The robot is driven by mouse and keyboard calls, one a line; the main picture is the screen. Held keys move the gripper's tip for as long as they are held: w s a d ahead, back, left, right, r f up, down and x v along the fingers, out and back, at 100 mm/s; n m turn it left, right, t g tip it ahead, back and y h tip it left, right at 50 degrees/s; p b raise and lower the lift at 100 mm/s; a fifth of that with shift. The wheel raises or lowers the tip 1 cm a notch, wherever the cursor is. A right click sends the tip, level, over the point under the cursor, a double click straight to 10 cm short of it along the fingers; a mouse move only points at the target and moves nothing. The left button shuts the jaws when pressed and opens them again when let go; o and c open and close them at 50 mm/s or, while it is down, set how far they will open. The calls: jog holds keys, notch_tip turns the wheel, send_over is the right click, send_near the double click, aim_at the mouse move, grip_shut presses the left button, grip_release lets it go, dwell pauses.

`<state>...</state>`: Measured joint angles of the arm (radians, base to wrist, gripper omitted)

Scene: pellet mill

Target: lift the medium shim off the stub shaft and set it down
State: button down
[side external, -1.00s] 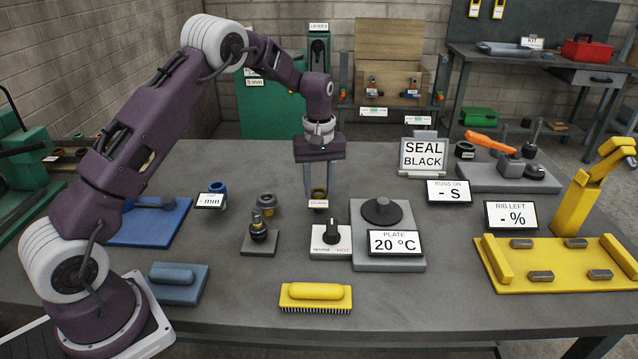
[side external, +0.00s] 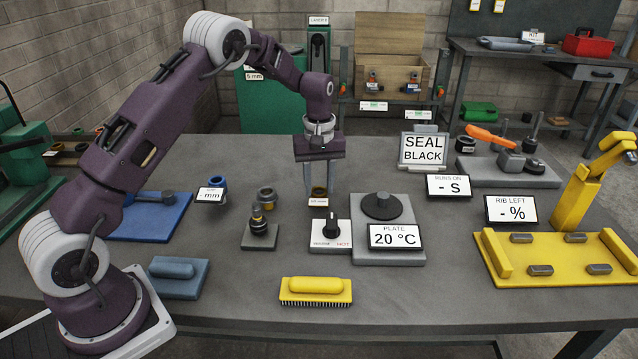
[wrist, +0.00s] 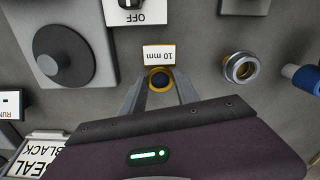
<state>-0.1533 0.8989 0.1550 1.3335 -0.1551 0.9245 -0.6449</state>
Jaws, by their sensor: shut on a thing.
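A small brass-coloured ring (wrist: 160,79) with a dark centre sits between the fingertips of my gripper (wrist: 160,92) in the wrist view. My gripper is shut on it.
A dial box (side external: 330,234) and a grey plate with a black disc (side external: 382,205) stand close by. A yellow brush (side external: 316,290) lies in front.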

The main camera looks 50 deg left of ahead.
jog(key=shift+f, duration=0.15)
jog(key=c, duration=0.8)
grip_release()
jog(key=shift+c, duration=0.2)
jog(key=shift+o, duration=0.2)
jog(key=o, duration=0.8)
notch_tip(320, 180, up, 9)
